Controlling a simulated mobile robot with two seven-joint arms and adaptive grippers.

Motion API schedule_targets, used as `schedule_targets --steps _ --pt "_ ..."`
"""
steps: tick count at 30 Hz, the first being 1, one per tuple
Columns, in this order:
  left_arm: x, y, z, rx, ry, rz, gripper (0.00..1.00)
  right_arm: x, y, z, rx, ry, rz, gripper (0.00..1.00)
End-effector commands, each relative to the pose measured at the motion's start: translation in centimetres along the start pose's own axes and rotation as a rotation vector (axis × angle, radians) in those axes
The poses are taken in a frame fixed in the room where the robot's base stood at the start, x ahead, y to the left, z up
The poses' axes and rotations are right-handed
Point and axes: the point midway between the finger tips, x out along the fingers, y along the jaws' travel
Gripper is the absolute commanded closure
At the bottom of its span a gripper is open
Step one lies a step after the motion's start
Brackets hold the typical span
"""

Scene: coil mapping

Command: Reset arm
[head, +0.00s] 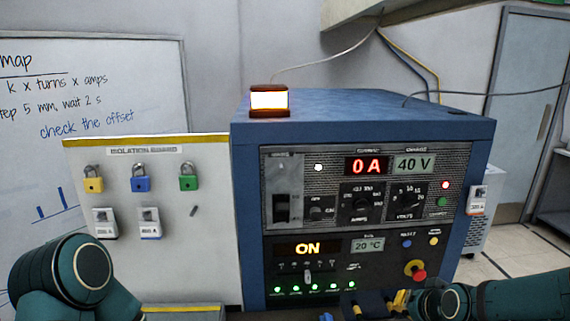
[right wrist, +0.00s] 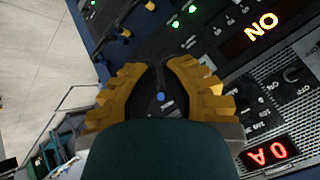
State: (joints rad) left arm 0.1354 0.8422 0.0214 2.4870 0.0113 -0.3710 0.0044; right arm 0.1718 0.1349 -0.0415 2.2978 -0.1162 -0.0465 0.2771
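My right arm comes in at the lower right of the head view, and my right gripper (head: 375,302) shows there only in part, at the bottom edge below the power supply's (head: 355,105) front. In the right wrist view its yellow fingers (right wrist: 162,68) are spread apart, with a dark gap between them and nothing clearly held. The power supply is blue and its displays read "0 A", "40 V", "ON" and "20 °C". Only a teal link of my left arm shows, at the lower left of the head view; the left gripper is out of view.
A lit amber lamp (head: 269,99) stands on the supply. A white isolation board (head: 187,245) with yellow, blue and green padlocks and tags stands to its left. A red knob (head: 419,275) is on the supply's lower right front. A whiteboard (head: 110,75) is behind; open floor shows at right.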

Motion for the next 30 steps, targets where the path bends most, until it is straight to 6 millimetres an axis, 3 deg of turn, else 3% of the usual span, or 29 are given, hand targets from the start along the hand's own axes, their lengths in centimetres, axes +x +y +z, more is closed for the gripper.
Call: schedule_targets --steps 1,3,9,12,16,18,21,30 --pt "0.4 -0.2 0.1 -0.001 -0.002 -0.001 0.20 2.2 0.1 2.7 -0.016 -0.054 0.002 1.00" --pt "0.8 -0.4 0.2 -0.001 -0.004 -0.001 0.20 4.8 0.3 6.2 -0.041 -0.119 0.002 1.00" --pt "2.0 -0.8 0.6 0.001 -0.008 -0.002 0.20 10.6 1.3 18.1 -0.116 -0.321 0.003 1.00" --pt "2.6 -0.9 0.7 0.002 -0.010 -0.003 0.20 12.1 2.0 23.9 -0.151 -0.416 0.003 1.00" --pt "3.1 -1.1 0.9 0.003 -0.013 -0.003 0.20 12.9 2.8 29.9 -0.188 -0.512 0.003 1.00" --pt "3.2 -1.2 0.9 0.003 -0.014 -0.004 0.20 13.0 3.2 32.1 -0.202 -0.550 0.003 1.00" --pt "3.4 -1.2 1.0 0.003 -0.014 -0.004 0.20 13.0 3.5 33.9 -0.214 -0.579 0.002 1.00" --pt "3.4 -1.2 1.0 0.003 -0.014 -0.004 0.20 12.9 3.5 34.6 -0.220 -0.590 0.002 1.00"
